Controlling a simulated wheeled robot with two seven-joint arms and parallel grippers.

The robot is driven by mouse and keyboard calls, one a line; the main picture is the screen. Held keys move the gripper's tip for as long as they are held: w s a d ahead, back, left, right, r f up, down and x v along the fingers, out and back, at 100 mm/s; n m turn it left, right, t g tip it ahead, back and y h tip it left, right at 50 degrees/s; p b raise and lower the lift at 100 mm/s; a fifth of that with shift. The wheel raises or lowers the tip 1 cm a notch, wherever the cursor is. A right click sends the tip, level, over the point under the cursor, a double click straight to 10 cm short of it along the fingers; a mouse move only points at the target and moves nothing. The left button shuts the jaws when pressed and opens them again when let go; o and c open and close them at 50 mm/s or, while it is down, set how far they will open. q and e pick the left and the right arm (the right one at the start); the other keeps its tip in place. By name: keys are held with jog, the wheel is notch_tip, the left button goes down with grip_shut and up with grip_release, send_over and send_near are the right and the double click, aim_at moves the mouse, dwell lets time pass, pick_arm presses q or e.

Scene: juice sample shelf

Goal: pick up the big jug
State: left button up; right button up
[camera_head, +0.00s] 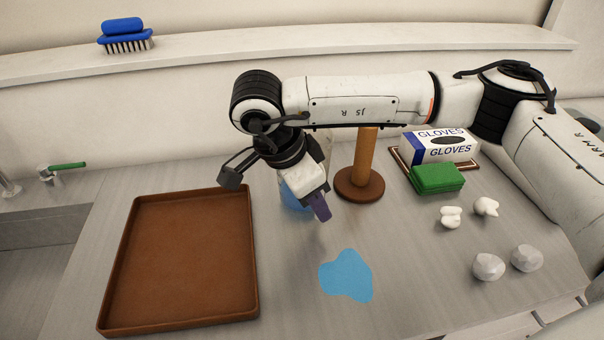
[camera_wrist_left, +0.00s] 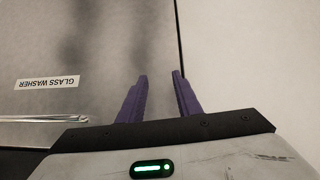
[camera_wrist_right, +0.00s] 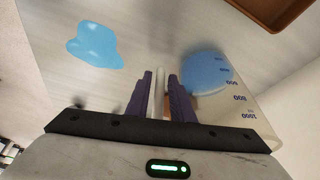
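The big jug (camera_wrist_right: 243,103) is a clear vessel with blue volume marks and blue liquid in it. In the head view it stands on the bench, and my right gripper and wrist hide much of it; its blue liquid (camera_head: 291,197) shows beside the gripper. My right gripper (camera_wrist_right: 160,85) has its purple fingers close on both sides of a pale upright bar (camera_wrist_right: 159,93), which looks like the jug's handle. My left gripper (camera_wrist_left: 160,82) is open and empty above a grey surface by a "GLASS WASHER" label; it is outside the head view.
A brown tray (camera_head: 126,250) lies left of the jug. A blue spill (camera_head: 347,276) lies in front. A wooden post on a round base (camera_head: 359,184) stands close to the right. A green sponge (camera_head: 436,178), a gloves box (camera_head: 440,147) and several white lumps lie farther right.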

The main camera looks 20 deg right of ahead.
jog(key=shift+c, duration=0.3)
grip_shut()
jog(key=shift+r, duration=0.15)
